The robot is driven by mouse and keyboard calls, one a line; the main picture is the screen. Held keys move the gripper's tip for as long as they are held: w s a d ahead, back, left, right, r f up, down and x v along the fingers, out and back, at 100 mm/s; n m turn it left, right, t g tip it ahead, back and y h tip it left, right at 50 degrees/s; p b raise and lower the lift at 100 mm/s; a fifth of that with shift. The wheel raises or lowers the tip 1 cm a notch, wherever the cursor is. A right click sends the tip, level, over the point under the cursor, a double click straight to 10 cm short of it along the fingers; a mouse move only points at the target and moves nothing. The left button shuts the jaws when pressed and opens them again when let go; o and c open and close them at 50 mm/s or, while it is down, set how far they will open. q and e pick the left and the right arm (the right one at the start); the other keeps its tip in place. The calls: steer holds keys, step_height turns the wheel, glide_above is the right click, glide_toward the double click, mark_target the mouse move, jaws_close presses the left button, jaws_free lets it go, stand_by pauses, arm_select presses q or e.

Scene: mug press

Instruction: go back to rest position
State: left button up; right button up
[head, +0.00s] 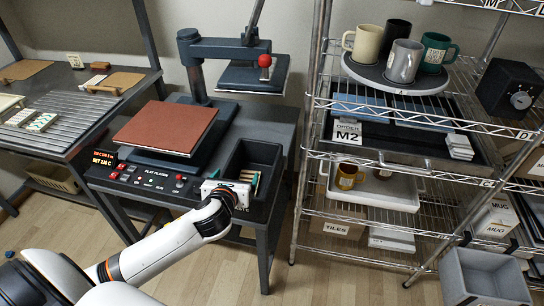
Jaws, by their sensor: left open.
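My left arm comes in from the lower left and ends at my left gripper (232,188), at the front of the flat press table beside the black bin (262,152). The gripper is open; its fingertips are small and partly hidden by the wrist. Several thin light-coloured pieces (254,182) show in the bin next to the gripper; I cannot tell whether it touches them. My right gripper is not in view.
The flat press has a red-brown pad (166,127), a swung-aside upper plate (253,78) and a red-knobbed lever (265,61). A wire shelf (318,130) at right holds mugs on a round stand (400,83). A grey bin (484,277) stands lower right. Floor in front is clear.

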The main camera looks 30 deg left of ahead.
arm_select(q)
steer(key=shift+s+d+f+n, duration=0.15)
steer(key=shift+s+f+n, duration=0.1)
steer(key=shift+n, duration=0.15)
steer(key=s+d+f+n+g+h, duration=0.2)
steer(key=s+d+n+g, duration=0.15)
steer(key=s+n, duration=0.55)
steer(key=s+d+f+n+g+h, duration=0.1)
steer(key=s+d+f+n+g, duration=0.2)
steer(key=s+d+n, duration=0.5)
steer(key=s+d+f+n+g+h, duration=0.1)
steer(key=s+f+n+g+h, duration=0.15)
steer(key=s+n, duration=0.65)
step_height(320, 180, down, 26)
steer(key=w+n+g, duration=0.1)
steer(key=n, duration=0.2)
steer(key=s+a+f+g+y+p, duration=0.1)
steer(key=s+a+f, duration=0.2)
steer(key=s+f, duration=1.1)
steer(key=shift+s+f+g, duration=0.25)
steer(key=shift+s+g, duration=0.05)
steer(key=shift+s, duration=0.5)
